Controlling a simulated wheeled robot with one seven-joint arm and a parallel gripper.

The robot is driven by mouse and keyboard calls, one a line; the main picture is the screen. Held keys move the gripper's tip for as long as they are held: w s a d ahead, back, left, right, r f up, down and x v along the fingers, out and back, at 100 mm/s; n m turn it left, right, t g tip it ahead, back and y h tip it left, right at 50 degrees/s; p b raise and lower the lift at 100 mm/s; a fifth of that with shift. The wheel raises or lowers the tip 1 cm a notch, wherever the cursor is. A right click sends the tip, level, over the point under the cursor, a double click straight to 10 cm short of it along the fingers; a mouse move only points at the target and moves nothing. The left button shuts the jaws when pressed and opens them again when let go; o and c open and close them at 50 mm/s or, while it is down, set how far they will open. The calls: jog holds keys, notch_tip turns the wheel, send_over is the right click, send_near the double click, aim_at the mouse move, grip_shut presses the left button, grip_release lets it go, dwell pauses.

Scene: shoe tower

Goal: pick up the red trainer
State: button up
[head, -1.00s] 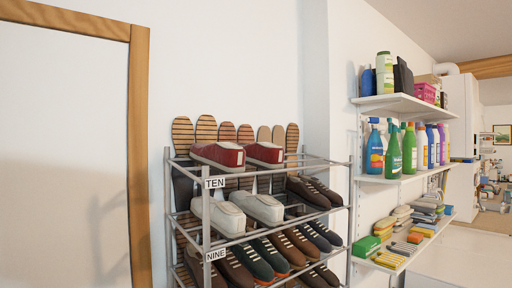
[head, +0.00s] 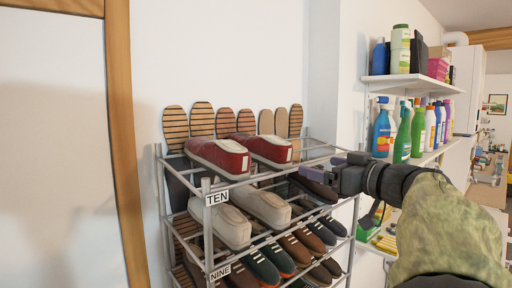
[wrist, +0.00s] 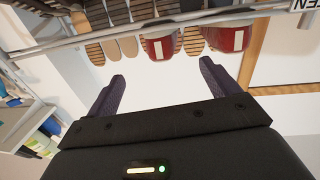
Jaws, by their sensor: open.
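Two red trainers with white trim lie side by side on the top tier of a metal shoe rack, the left one (head: 218,157) and the right one (head: 266,149). In the wrist view they appear upside down, one trainer (wrist: 227,39) near the top right and the other (wrist: 158,45) left of it. My gripper (head: 322,175) is at the rack's right side, to the right of both trainers and apart from them. In the wrist view its two purple fingers (wrist: 160,85) are spread wide with nothing between them.
The shoe rack (head: 356,203) holds several other shoes on its lower tiers, with labels TEN (head: 217,198) and NINE (head: 219,271). Striped soles (head: 202,117) stand upright behind the trainers. Shelves with bottles (head: 403,135) are at the right. Wall space above the trainers is clear.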

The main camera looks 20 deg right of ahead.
aim_at(288, 156)
jog(key=p+x, duration=0.5)
jog(key=x, duration=0.6)
jog(key=shift+w+r, duration=0.15)
jog(key=shift+w, duration=0.35)
jog(key=shift+s+a, duration=0.1)
jog(key=shift+w+a+r, duration=0.1)
jog(key=shift+w, duration=0.15)
jog(key=p+x, duration=0.3)
jog(key=x, duration=0.1)
jog(key=shift+w+a, duration=0.2)
jog(key=shift+w, duration=0.3)
